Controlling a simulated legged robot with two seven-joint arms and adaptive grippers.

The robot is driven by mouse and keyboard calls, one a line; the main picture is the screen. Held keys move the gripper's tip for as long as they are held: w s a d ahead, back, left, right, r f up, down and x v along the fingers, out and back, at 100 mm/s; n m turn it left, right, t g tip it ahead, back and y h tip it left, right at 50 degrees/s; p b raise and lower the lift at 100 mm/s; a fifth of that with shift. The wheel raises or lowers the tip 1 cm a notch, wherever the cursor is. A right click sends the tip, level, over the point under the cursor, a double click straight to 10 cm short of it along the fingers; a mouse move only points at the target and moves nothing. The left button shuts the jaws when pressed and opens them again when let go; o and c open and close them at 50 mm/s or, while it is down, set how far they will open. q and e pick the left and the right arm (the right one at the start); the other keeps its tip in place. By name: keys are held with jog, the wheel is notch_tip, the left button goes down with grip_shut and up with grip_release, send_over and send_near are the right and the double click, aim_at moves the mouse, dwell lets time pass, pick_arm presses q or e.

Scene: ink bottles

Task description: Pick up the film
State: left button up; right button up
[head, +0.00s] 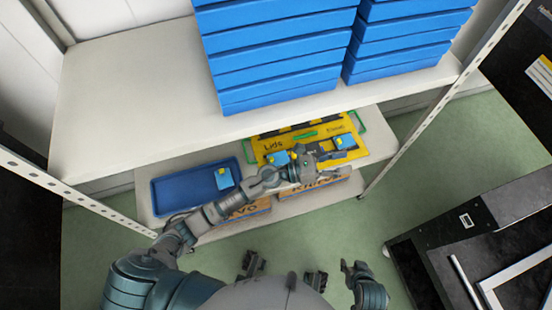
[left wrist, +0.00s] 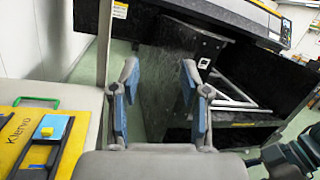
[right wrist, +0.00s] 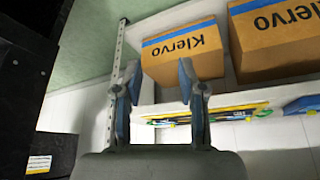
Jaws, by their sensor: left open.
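I cannot pick out a film for certain in any view. A yellow board (head: 270,144) with green handles lies on the lower shelf, with small blue blocks with yellow tops on it. One blue block (left wrist: 53,127) shows at the left of the left wrist view. My left gripper (head: 322,156) is over the board's front right part; in the left wrist view it (left wrist: 160,72) is open and empty. My right gripper (head: 354,268) is low, in front of the shelf; in the right wrist view it (right wrist: 158,70) is open, with nothing between its fingers.
A blue tray (head: 170,190) holding a blue block (head: 224,178) is left of the board. Cardboard boxes (right wrist: 188,47) stand below. The upper shelf (head: 130,115) with blue stacks (head: 275,55) overhangs the rear. Metal posts (head: 435,110) flank it. A dark cabinet (head: 445,235) is at right.

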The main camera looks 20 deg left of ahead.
pick_arm(q)
notch_tip(320, 180, down, 5)
jog(key=d+m+g+y, duration=0.2)
jog(key=m+g, duration=0.3)
jog(key=m, duration=0.3)
jog(key=m+g+y, duration=0.3)
jog(key=m+y, duration=0.8)
jog(key=y, duration=0.5)
send_over(271, 158)
jog(key=f, duration=0.9)
jog(key=shift+w+d+f, duration=0.15)
jog(key=shift+d+f, duration=0.05)
jog(key=shift+f, duration=0.2)
notch_tip(271, 158, down, 7)
jog(key=shift+a+r+b, duration=0.15)
jog(key=shift+r+b, duration=0.05)
jog(key=shift+b, duration=0.5)
jog(key=shift+f, duration=0.35)
jog(key=c, duration=0.8)
pick_arm(e)
jog(key=w+a+r+t+y, duration=0.1)
jog(key=w+a+r+t, duration=0.1)
jog(key=w, duration=0.5)
jog(key=r+t, duration=0.1)
jog(key=t, duration=0.1)
jog(key=shift+w+a+r+t, duration=0.3)
jog(key=shift+a+r+t, duration=0.05)
jog(key=shift+r+t, duration=0.05)
pick_arm(q)
jog(key=shift+o, duration=0.2)
